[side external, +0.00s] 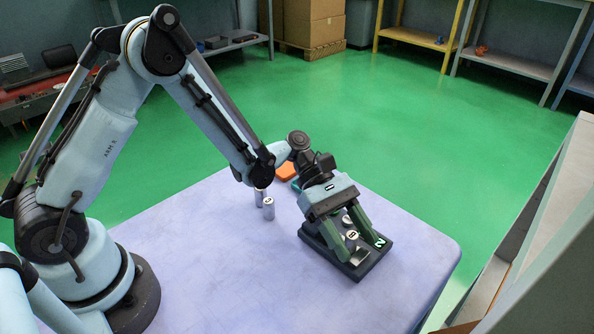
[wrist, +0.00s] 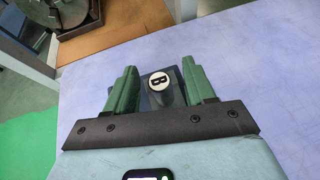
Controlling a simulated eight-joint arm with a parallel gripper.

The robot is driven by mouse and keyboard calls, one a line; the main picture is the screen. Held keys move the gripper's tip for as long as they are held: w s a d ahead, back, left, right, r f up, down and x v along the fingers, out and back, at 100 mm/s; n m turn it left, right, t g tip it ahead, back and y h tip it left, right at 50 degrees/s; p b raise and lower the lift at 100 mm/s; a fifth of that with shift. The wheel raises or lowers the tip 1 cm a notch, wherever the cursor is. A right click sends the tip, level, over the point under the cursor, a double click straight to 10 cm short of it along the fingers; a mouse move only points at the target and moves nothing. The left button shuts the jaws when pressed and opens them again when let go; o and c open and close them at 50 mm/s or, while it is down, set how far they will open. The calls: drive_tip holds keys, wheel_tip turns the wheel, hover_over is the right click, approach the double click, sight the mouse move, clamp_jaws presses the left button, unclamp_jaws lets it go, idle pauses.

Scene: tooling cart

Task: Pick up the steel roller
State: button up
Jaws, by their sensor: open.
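A steel roller with a round white cap marked B (wrist: 160,82) shows between my gripper's fingers in the wrist view. In the side view the same cap (side external: 351,235) shows between the fingers, over a dark tray (side external: 360,273). My gripper (side external: 362,247) is open, its two green fingers on either side of the roller with gaps beside it in the wrist view (wrist: 160,67). The roller's lower part is partly hidden. Another round-topped piece (side external: 347,221) sits in the tray behind it, partly hidden by the gripper.
Two more steel cylinders stand on the pale table left of the tray, a nearer one (side external: 268,211) and a farther one (side external: 259,196). An orange item (side external: 286,171) lies behind my wrist. The table (side external: 225,280) is clear at front left.

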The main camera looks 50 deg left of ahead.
clamp_jaws()
drive_tip(key=shift+r, duration=0.1)
